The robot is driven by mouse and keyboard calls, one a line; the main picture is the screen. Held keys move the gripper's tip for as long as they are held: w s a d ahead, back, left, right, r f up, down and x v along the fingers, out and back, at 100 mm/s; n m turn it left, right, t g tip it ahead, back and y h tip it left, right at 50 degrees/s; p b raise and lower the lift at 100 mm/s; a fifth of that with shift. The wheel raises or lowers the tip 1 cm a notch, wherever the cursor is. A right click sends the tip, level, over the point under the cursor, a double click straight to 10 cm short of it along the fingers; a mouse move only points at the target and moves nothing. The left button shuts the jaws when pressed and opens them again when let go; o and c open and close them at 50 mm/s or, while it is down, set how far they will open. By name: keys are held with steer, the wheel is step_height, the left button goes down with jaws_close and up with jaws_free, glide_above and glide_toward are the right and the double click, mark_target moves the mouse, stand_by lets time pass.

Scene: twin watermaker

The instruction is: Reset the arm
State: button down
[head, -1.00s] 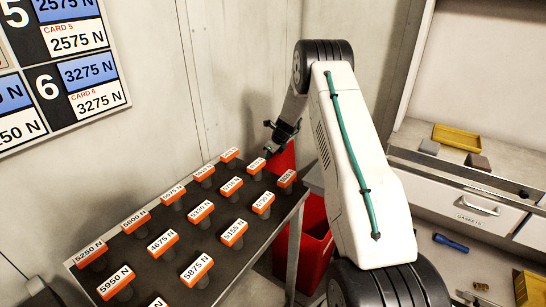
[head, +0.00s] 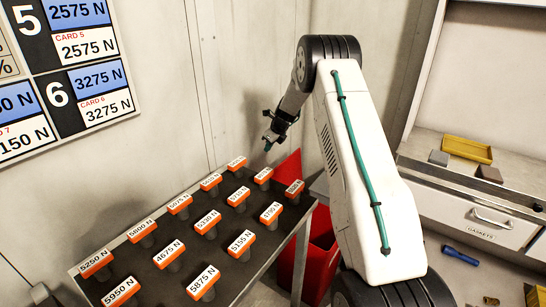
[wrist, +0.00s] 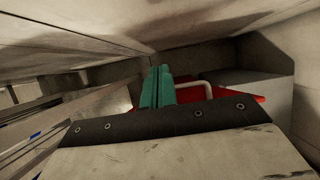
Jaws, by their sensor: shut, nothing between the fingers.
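My arm rises in the head view and bends over at its top. My gripper (head: 271,140) hangs at its far end, above the back right corner of the dark table, apart from the labelled pieces. In the wrist view its green fingertips (wrist: 157,88) are pressed together with nothing between them. Part of the gripper is dark and small in the head view.
A dark table (head: 225,268) holds several orange-topped pieces with newton labels. A red bin (head: 322,255) stands right of it. A bench with a gaskets drawer (head: 490,216) and a yellow tray (head: 467,149) is at right. A card board (head: 95,78) hangs on the left wall.

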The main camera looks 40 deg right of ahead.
steer(key=s+a+r+n, duration=0.3)
steer(key=a+r, duration=0.2)
steer(key=r, duration=0.3)
steer(key=s+a+r+n, duration=0.2)
steer(key=a+r+n, duration=0.25)
steer(key=r, duration=0.25)
steer(key=s+a+r+n+g, duration=0.2)
steer(key=s+a+r+n, duration=0.5)
steer(key=s+a+r, duration=0.5)
steer(key=s+a+r+n, duration=0.2)
steer(key=s+a+n, duration=0.15)
steer(key=s, duration=0.45)
steer(key=s+a+r+n, duration=0.15)
steer(key=s+n, duration=0.25)
steer(key=s, duration=0.5)
steer(key=s+a+f+n+h, duration=0.1)
steer(key=s+f+n, duration=0.1)
steer(key=s+n, duration=0.3)
steer(key=s+a+f+n+g, duration=0.1)
steer(key=s+n, duration=0.3)
steer(key=s, duration=1)
steer(key=shift+s+a+f+n+h, duration=0.15)
steer(key=shift+a+f+n+h, duration=0.25)
steer(key=shift+f, duration=0.05)
